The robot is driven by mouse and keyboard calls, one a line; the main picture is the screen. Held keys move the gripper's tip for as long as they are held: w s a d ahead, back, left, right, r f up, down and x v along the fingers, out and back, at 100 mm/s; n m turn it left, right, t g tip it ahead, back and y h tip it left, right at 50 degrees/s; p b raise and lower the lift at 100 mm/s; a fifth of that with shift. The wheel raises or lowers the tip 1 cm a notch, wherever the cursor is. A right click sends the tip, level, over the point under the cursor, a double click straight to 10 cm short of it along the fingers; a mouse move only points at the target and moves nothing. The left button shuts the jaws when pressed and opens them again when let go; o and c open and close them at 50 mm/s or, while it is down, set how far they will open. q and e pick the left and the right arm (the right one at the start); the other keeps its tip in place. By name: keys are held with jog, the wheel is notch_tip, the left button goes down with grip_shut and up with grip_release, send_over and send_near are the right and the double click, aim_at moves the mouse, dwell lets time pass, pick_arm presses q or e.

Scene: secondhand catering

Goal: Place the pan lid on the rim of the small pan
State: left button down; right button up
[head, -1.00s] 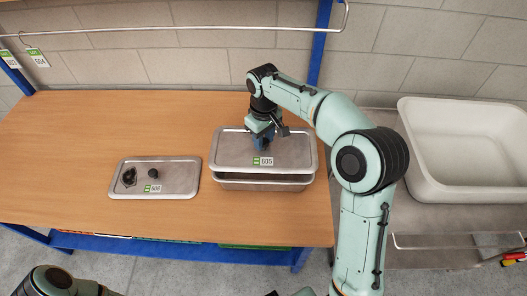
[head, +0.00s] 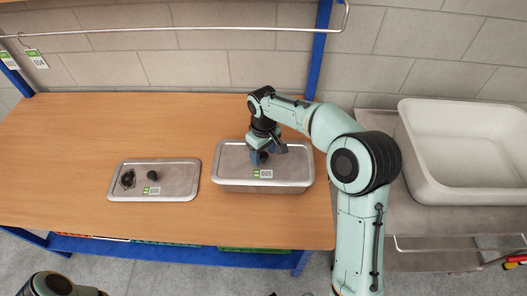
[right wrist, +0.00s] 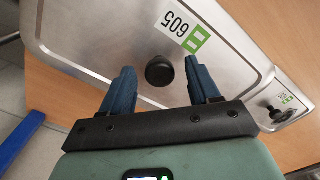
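The steel pan lid (head: 230,155), labelled 605 with a dark round knob, lies on the rim of the steel pan (head: 265,188) on the wooden table. It looks level, and the pan's wall shows only as a strip along the front. In the right wrist view the lid (right wrist: 100,40) fills most of the picture, with its knob (right wrist: 159,71) in the gap between the fingers. My right gripper (head: 260,157) is open above the lid; its blue fingers (right wrist: 161,68) stand apart on both sides of the knob with visible gaps. My left gripper is not in view.
A second steel lid (head: 180,182), labelled 606, with a knob and a black fitting, lies flat to the left. The wooden table (head: 60,150) is clear around both. A white basin (head: 465,190) stands on the right counter. A rail (head: 200,28) runs along the back wall.

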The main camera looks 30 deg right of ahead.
aim_at(264, 155)
jog(key=shift+r, duration=0.1)
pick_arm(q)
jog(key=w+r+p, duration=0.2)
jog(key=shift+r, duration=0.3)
pick_arm(e)
notch_tip(264, 155, up, 12)
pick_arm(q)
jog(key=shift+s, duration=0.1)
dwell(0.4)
